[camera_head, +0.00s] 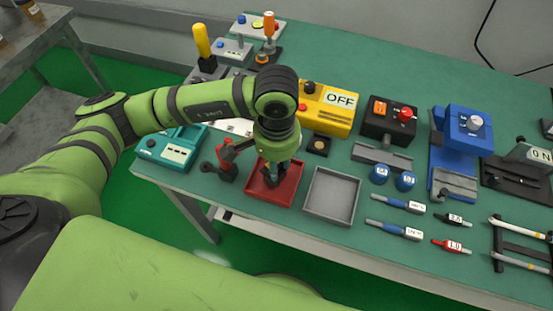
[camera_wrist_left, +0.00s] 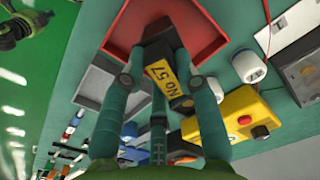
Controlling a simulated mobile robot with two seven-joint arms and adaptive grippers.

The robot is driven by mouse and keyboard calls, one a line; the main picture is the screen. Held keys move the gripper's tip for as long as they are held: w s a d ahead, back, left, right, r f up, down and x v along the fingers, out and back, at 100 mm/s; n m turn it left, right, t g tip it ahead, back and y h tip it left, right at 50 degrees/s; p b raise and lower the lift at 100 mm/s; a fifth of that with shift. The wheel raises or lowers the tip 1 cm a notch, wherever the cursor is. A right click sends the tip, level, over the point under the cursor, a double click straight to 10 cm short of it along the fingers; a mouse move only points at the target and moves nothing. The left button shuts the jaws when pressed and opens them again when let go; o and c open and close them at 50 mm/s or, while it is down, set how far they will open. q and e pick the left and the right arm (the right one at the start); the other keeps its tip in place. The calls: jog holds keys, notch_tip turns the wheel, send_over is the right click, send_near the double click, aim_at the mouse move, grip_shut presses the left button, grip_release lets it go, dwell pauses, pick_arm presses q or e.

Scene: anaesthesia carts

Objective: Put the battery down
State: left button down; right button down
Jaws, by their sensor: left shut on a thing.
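My left gripper (camera_head: 272,177) points down over the red tray (camera_head: 288,195) on the green bench. In the left wrist view, the left gripper (camera_wrist_left: 168,86) is shut on the battery (camera_wrist_left: 160,70), a dark block with a yellow label reading NO 57. The battery shows in front of the red tray (camera_wrist_left: 192,32) in that view. In the head view the battery is mostly hidden by the gripper. I cannot tell whether it touches the tray floor. My right gripper is not in view.
An empty grey tray (camera_head: 331,196) stands just right of the red tray. A red clamp-like tool (camera_head: 226,160) stands close on the left. Behind are a yellow OFF box (camera_head: 328,108) and a black box with a red button (camera_head: 389,122). Labelled pens and blue knobs lie to the right.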

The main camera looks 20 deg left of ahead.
pick_arm(q)
jog(key=shift+f+b, duration=0.15)
jog(key=shift+b, duration=0.15)
jog(key=c, duration=0.9)
grip_release()
jog(key=shift+r+p, duration=0.3)
jog(key=shift+p, duration=0.2)
notch_tip(320, 180, up, 12)
jog(key=b, duration=0.3)
jog(key=shift+b, duration=0.4)
jog(key=shift+f, duration=0.15)
